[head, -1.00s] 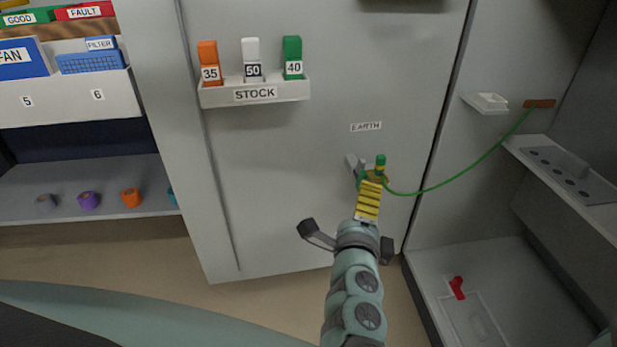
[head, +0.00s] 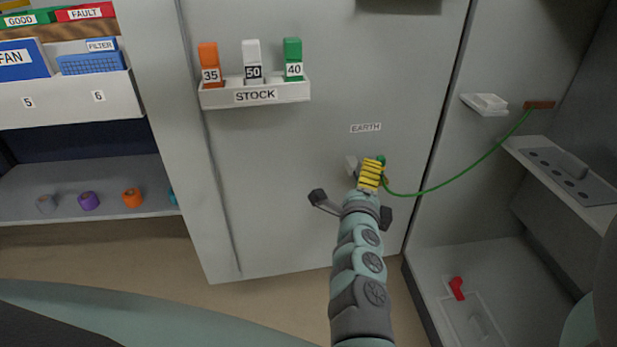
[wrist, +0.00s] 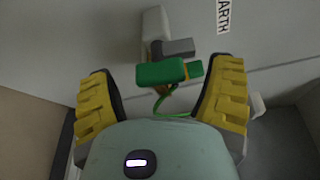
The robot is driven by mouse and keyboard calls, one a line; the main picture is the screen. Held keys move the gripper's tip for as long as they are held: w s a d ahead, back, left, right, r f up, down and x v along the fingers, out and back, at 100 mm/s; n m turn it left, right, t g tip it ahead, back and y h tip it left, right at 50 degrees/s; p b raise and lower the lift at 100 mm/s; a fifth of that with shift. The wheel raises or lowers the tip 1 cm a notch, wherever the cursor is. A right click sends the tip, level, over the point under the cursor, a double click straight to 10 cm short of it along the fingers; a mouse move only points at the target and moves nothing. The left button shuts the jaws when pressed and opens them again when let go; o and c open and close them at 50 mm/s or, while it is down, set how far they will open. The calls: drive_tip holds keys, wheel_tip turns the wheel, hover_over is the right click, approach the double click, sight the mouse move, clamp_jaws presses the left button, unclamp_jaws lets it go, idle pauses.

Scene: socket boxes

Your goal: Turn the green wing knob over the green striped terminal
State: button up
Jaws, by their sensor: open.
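The green wing knob (wrist: 162,72) lies between my open fingers in the wrist view, with a visible gap to each finger. In the head view only a bit of the green knob (head: 381,160) shows past my gripper (head: 371,173). My gripper also shows in the wrist view (wrist: 162,104), its yellow fingers spread on both sides of the knob. Behind the knob is a grey and white fitting (wrist: 154,28) on the panel. A green wire (wrist: 165,100) comes out below the knob. The terminal's stripes are hidden or too small to tell.
An EARTH label (head: 366,128) is on the panel above the fitting. The green wire (head: 455,177) runs right to a brown block (head: 539,104). A STOCK rack (head: 255,94) holds orange, white and green pieces at upper left. The panel around my gripper is mostly clear.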

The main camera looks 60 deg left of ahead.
drive_tip(key=shift+c, duration=0.4)
drive_tip(key=c, duration=1.1)
drive_tip(key=shift+r+m+p, duration=0.1)
drive_tip(key=shift+m+p, duration=0.2)
drive_tip(key=shift+p, duration=0.35)
drive_tip(key=m+p, duration=0.1)
drive_tip(key=g+p, duration=0.1)
drive_tip(key=p, duration=0.1)
drive_tip(key=shift+w+d+r+m+p, duration=0.1)
drive_tip(key=shift+r+m+p, duration=0.2)
drive_tip(key=shift+m, duration=0.1)
drive_tip(key=m+g+p, duration=0.1)
drive_tip(key=m+p, duration=0.1)
drive_tip(key=p, duration=0.2)
drive_tip(key=shift+h+p, duration=0.3)
drive_tip(key=shift+p, duration=0.05)
drive_tip(key=m+g+p, duration=0.1)
drive_tip(key=p, duration=0.1)
drive_tip(key=shift+m+p, duration=0.4)
drive_tip(key=shift+f+m+g+p, duration=0.2)
drive_tip(key=shift+m+g+p, duration=0.5)
drive_tip(key=shift+p, duration=0.45)
drive_tip(key=shift+f, duration=0.1)
